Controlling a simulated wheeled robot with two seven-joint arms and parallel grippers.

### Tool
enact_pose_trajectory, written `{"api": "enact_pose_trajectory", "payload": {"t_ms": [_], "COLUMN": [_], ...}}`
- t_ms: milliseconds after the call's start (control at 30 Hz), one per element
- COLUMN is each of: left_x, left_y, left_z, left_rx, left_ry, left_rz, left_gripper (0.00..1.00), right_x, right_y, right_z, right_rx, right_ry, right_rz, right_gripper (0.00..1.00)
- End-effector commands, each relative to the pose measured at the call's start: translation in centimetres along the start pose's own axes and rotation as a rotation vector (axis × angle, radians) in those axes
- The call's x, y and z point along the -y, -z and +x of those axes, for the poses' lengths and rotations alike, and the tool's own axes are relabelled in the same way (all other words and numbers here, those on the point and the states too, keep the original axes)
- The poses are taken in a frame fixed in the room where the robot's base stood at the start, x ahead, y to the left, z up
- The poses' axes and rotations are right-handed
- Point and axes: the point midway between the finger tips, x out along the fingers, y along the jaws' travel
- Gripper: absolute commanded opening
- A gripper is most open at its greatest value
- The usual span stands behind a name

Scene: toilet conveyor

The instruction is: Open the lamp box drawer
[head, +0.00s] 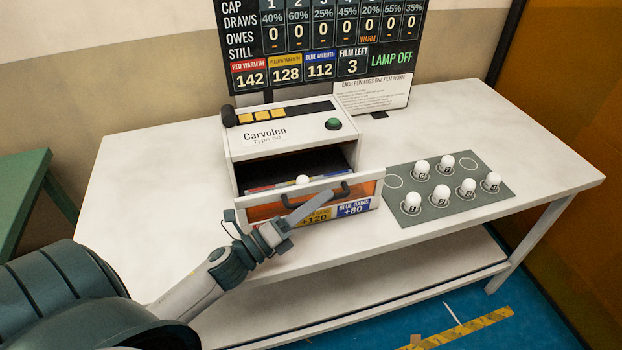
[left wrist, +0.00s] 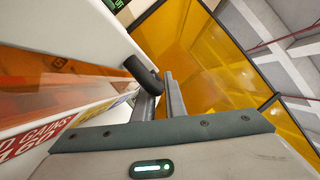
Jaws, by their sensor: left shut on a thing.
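The white lamp box (head: 285,140), marked Carvolen, stands on the table. Its drawer (head: 262,211) is pulled out at the front, with an orange see-through front panel and a dark bar handle (head: 344,187). One white bulb (head: 303,180) shows in the drawer opening. My left gripper (head: 318,204) is at the drawer front, its fingers shut on the handle. In the left wrist view the fingers (left wrist: 162,96) close around the dark handle (left wrist: 138,70), beside the drawer's orange panel (left wrist: 60,85). My right gripper is out of view.
A grey-green mat (head: 405,212) with several numbered white bulbs lies right of the box. A display board (head: 320,45) stands behind, reading LAMP OFF. The table's left part (head: 150,190) is clear. A green table (head: 22,190) stands at the left.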

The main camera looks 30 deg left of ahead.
Motion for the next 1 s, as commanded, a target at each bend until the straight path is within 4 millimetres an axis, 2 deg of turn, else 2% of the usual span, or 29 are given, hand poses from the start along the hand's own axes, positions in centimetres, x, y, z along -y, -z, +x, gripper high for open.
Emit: {"api": "enact_pose_trajectory", "payload": {"t_ms": [100, 300, 467, 767, 800, 833, 1000], "left_x": [1.4, 2.8, 3.2, 3.2, 3.2, 3.2, 3.2], "left_y": [2.0, 4.0, 4.5, 4.6, 4.6, 4.6, 4.5], "left_z": [-0.9, -1.7, -1.9, -1.9, -1.9, -1.9, -1.9], "left_rx": [-0.001, -0.001, -0.001, -0.001, -0.001, -0.001, -0.001], "left_ry": [-0.001, -0.001, 0.000, 0.000, 0.000, 0.000, 0.000], "left_rz": [-0.005, -0.002, 0.000, 0.000, 0.000, 0.000, 0.000], "left_gripper": [0.00, 0.00, 0.00, 0.00, 0.16, 0.19, 0.19], "right_x": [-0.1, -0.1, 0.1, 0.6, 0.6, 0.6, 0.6], "right_y": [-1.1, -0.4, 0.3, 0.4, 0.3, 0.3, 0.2], "right_z": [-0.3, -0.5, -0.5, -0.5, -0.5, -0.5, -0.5], "right_rx": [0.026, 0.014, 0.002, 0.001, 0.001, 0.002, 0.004], "right_ry": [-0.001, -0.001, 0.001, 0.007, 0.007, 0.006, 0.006], "right_rz": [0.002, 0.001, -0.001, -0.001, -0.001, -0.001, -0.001], "right_gripper": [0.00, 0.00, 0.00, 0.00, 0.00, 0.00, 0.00]}}
